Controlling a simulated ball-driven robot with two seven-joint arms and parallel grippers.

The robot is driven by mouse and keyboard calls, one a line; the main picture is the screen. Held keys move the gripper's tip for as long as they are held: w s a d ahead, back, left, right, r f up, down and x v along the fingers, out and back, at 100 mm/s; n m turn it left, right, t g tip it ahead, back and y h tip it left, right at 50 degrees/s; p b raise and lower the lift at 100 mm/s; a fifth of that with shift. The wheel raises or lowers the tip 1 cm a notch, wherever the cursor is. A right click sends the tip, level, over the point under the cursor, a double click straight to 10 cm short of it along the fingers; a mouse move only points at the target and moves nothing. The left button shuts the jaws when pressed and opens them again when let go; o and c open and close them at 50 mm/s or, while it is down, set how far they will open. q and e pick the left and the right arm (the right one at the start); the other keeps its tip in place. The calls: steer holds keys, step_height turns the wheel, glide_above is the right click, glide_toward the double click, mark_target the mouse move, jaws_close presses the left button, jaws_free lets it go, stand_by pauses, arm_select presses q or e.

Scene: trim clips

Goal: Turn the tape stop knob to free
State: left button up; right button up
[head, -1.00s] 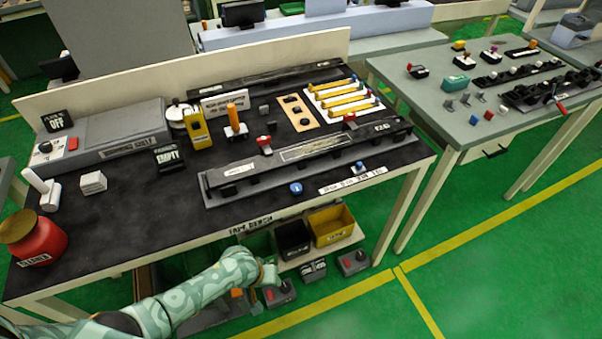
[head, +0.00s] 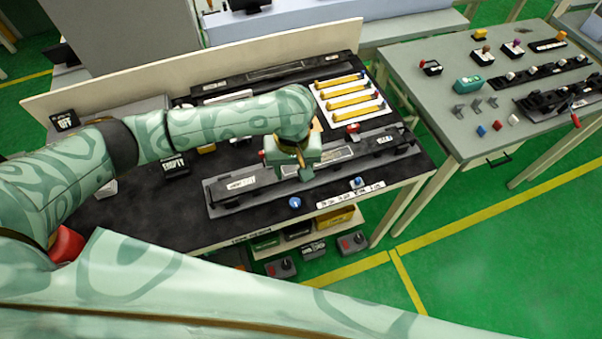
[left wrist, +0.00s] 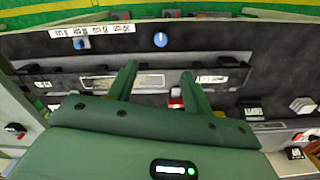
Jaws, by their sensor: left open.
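A small blue knob (head: 358,182) sits on the bench's front edge by a printed label strip (head: 345,195). It also shows at upper left in the left wrist view (left wrist: 82,43), beside the strip (left wrist: 92,31). A round blue knob with a white mark (head: 295,202) is further left, and it also shows in the left wrist view (left wrist: 160,39). I cannot read the settings. My left gripper (head: 304,178) is over the long dark rail fixture (head: 235,186). In the left wrist view my left gripper (left wrist: 159,68) has its fingers apart, empty and short of both knobs. My right gripper is out of view.
Yellow sticks lie in a white rack (head: 348,95) behind the rail. A red clip (head: 352,128) stands on the rail's far side. Black trays and pedals (head: 280,268) are below the bench. A second table (head: 455,125) stands right. My arm hides the bench's left part.

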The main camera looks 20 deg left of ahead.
arm_select(q)
steer(key=b, duration=0.3)
glide_above(295, 202)
step_height(295, 202, down, 6)
step_height(295, 202, down, 9)
steer(key=b, duration=0.3)
steer(key=shift+r+b, duration=0.15)
steer(key=shift+b, duration=0.15)
steer(key=shift+f, duration=0.45)
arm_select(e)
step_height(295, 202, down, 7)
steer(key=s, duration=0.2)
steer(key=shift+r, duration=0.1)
